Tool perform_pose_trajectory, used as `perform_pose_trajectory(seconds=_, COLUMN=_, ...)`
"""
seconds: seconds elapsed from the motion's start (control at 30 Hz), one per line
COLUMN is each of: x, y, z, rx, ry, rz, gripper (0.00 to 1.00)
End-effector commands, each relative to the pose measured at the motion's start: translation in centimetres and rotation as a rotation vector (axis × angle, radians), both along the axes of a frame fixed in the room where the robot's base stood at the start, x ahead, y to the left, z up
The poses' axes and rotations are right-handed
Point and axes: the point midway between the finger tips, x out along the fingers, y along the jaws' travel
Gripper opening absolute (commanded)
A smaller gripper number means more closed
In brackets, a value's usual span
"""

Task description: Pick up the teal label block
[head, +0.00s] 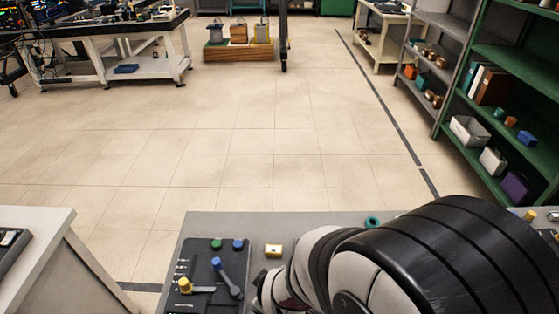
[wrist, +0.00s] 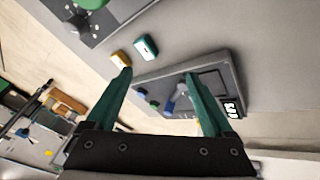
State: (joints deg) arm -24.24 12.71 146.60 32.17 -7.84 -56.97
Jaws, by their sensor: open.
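The teal label block (wrist: 146,46) lies on the grey bench top in the wrist view, beside a yellow block (wrist: 120,59), with a pale patch on its face. In the head view I cannot make out the teal block; my arm covers much of the bench. My gripper (wrist: 158,73) shows in the wrist view with two green fingers spread wide and nothing between them. The teal block appears beyond the fingertips, nearer the left finger, apart from both. In the head view my gripper is hidden behind the arm.
A dark panel (head: 206,271) with levers and green and blue knobs sits left of the yellow block (head: 273,250); the panel also shows between the fingers (wrist: 210,70). A teal round part (head: 372,222) is near the bench's far edge. Open tiled floor lies beyond.

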Motion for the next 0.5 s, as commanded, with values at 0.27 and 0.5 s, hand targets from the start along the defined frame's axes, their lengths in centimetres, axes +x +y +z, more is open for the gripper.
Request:
perform_pose_trajectory(seconds=0.27, x=-12.1, y=-6.6, z=10.4, rx=0.323, ry=0.490, rz=-0.968, gripper=0.86)
perform_pose_trajectory(seconds=0.5, x=-17.1, y=-8.7, z=12.5, rx=0.317, ry=0.588, rz=-1.341, gripper=0.72)
